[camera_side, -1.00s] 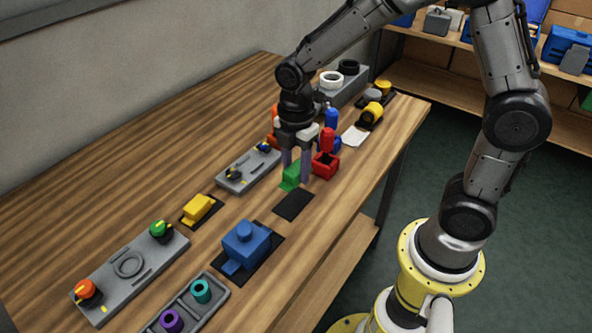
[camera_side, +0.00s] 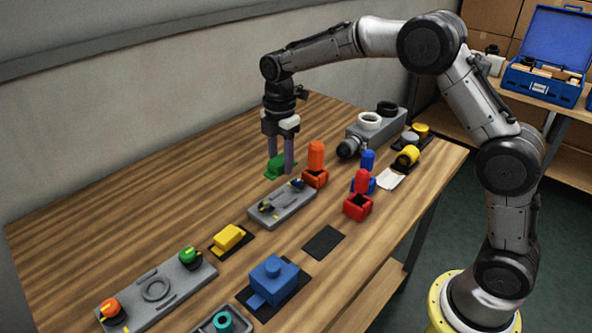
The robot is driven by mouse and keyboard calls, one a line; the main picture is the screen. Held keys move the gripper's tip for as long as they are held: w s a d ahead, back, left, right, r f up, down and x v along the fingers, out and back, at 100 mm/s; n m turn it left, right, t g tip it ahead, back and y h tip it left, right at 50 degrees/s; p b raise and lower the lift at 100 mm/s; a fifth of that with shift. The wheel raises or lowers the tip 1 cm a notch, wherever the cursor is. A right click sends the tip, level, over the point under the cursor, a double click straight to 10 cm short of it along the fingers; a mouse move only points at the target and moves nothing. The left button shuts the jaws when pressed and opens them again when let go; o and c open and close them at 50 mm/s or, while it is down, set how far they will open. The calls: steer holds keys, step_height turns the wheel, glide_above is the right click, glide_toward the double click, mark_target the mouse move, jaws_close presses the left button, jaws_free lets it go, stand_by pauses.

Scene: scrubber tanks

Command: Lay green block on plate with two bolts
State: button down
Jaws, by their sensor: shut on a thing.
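My gripper (camera_side: 281,166) points down, its two fingers shut on the green block (camera_side: 276,170). The fingers partly hide the block. It is over bare wood near the wall side of the table, behind the short grey plate; I cannot tell if it touches the wood. The short grey plate (camera_side: 270,221) carries two small dark fittings with yellow marks, which may be bolts. A longer grey plate (camera_side: 180,281) at the front left has a ring in its middle, a green knob (camera_side: 190,257) and an orange knob (camera_side: 111,308).
An orange part (camera_side: 316,160) stands close right of my gripper. A red part (camera_side: 359,202), a blue part (camera_side: 366,163) and a grey housing (camera_side: 376,131) are farther right. An empty black pad (camera_side: 323,243), yellow block (camera_side: 229,237) and blue block (camera_side: 273,280) are in front. The left tabletop is clear.

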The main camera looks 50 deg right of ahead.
steer(key=shift+d+f, duration=0.15)
steer(key=shift+f, duration=0.65)
glide_above(283, 200)
steer(key=shift+w+f, duration=0.1)
steer(key=shift+f, duration=2.45)
steer(key=shift+f, duration=0.45)
steer(key=shift+f, duration=0.25)
steer(key=shift+f, duration=0.85)
steer(key=shift+r, duration=0.15)
steer(key=shift+r, duration=1.25)
steer(key=shift+f, duration=1.15)
stand_by(0.5)
